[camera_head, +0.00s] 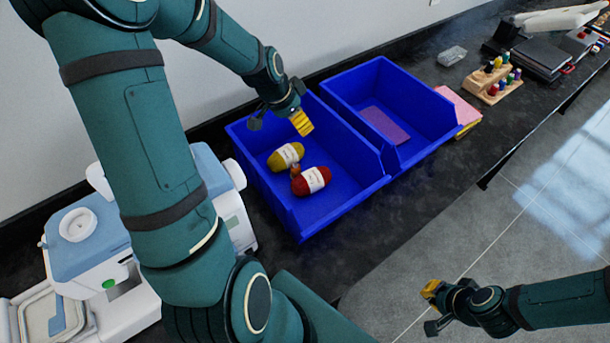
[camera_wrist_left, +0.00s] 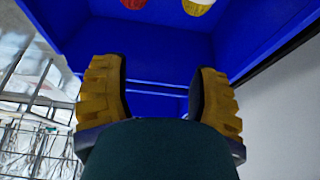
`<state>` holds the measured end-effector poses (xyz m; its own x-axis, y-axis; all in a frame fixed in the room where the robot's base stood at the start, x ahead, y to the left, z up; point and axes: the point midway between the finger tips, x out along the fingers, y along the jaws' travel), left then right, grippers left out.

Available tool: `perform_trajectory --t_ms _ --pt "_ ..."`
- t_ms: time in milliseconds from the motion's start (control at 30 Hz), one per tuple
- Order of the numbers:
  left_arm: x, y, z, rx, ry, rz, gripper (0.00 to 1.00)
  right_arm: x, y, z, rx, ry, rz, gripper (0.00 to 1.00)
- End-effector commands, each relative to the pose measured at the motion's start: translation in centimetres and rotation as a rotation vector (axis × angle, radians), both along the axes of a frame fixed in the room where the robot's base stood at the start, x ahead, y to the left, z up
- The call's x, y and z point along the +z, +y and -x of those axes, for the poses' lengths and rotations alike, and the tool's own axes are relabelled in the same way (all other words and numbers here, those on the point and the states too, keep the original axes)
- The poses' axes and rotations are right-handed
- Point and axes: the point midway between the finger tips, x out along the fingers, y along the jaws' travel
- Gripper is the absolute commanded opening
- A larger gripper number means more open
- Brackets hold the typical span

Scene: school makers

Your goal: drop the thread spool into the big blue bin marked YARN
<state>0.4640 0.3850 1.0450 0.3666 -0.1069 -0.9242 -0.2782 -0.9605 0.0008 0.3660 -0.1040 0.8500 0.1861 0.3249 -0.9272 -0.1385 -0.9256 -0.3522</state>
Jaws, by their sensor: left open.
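A big blue bin (camera_head: 285,215) stands on the dark counter; I see no lettering on it. A yellow yarn ball (camera_head: 286,156) and a red yarn ball (camera_head: 313,180) with white bands lie inside. A small orange-brown thing (camera_head: 296,170) shows at the red ball's left end; it may be the thread spool, but I cannot tell. My left gripper (camera_head: 301,122) is over this bin, above the yarn. In the left wrist view its yellow fingertips (camera_wrist_left: 160,98) are wide apart with nothing between them. My right gripper (camera_head: 432,300) is low at right, over the floor, its jaws unclear.
A second blue bin (camera_head: 425,152) beside it holds a flat purple piece (camera_head: 385,125). A white-and-blue machine (camera_head: 90,245) stands at left. Pink and yellow sheets (camera_head: 460,108), a wooden rack (camera_head: 492,82) of colored spools and a clear box (camera_head: 452,55) are farther right along the counter.

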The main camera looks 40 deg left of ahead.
Motion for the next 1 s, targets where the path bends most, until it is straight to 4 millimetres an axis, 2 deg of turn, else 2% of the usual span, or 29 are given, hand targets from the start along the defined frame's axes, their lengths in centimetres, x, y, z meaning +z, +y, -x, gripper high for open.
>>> perform_trajectory --t_ms 533,700,1000 --pt "9.0 1.1 3.5 0.001 -0.005 -0.003 0.61 0.0 0.0 0.0 0.000 0.000 0.000 0.00" --pt "10.4 1.2 4.1 0.000 -0.001 -0.001 0.61 0.0 0.0 0.0 0.000 0.000 0.000 0.00" --pt "10.7 1.2 4.2 0.000 0.000 0.000 0.61 0.0 0.0 0.0 0.000 0.000 0.000 0.00"
